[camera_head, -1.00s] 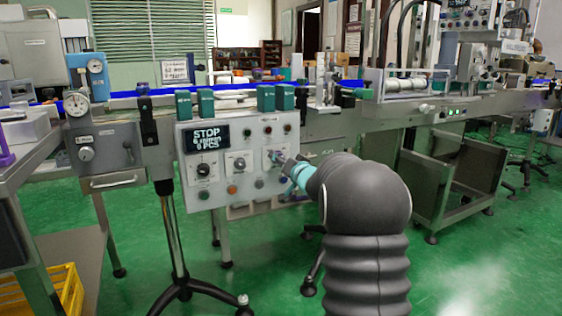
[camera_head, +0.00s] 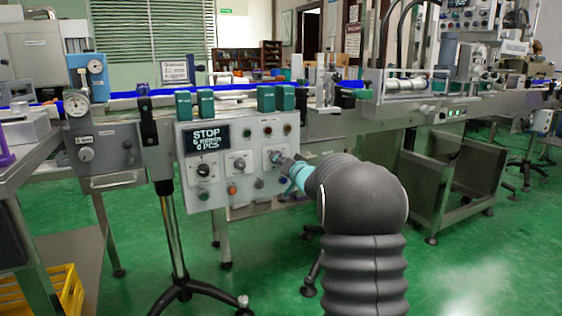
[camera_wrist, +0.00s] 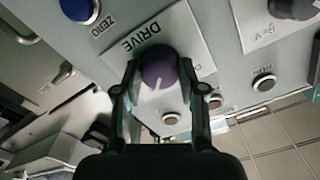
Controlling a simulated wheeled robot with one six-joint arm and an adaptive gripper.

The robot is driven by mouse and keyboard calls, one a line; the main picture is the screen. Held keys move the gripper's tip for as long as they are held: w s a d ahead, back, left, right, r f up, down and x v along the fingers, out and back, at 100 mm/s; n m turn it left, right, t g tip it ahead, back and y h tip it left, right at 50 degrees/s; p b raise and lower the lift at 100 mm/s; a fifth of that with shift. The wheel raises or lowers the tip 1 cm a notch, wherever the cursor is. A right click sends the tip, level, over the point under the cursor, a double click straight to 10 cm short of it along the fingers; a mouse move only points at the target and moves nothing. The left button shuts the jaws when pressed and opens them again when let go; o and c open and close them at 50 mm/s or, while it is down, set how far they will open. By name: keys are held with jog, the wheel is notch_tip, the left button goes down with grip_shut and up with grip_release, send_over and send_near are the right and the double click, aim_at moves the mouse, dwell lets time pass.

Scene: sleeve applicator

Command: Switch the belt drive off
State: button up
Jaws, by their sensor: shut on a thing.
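The belt drive knob (camera_wrist: 159,72) is a dark round knob with a pale pointer line, on a plate lettered DRIVE (camera_wrist: 140,38) in the wrist view. My gripper (camera_wrist: 158,88) has its two fingers on either side of the knob and is shut on it. In the head view my gripper (camera_head: 279,160) reaches the right-hand plate of the white control panel (camera_head: 222,195). The knob there is mostly hidden by the gripper. The panel's display (camera_head: 208,138) reads STOP, with smaller text below.
Two more knobs, a left one (camera_head: 203,171) and a middle one (camera_head: 239,164), sit on the panel. Small buttons lie above and below them. A RUN button (camera_wrist: 264,82) is close to the gripper. The conveyor (camera_head: 340,122) runs behind the panel.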

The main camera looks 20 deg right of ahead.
jog(key=shift+a+n+b, duration=0.15)
jog(key=shift+n+b, duration=1.15)
jog(key=shift+n, duration=7.4)
jog(key=o, duration=1.1)
jog(key=shift+o, duration=0.2)
jog(key=s, duration=1.2)
jog(key=shift+d, duration=0.2)
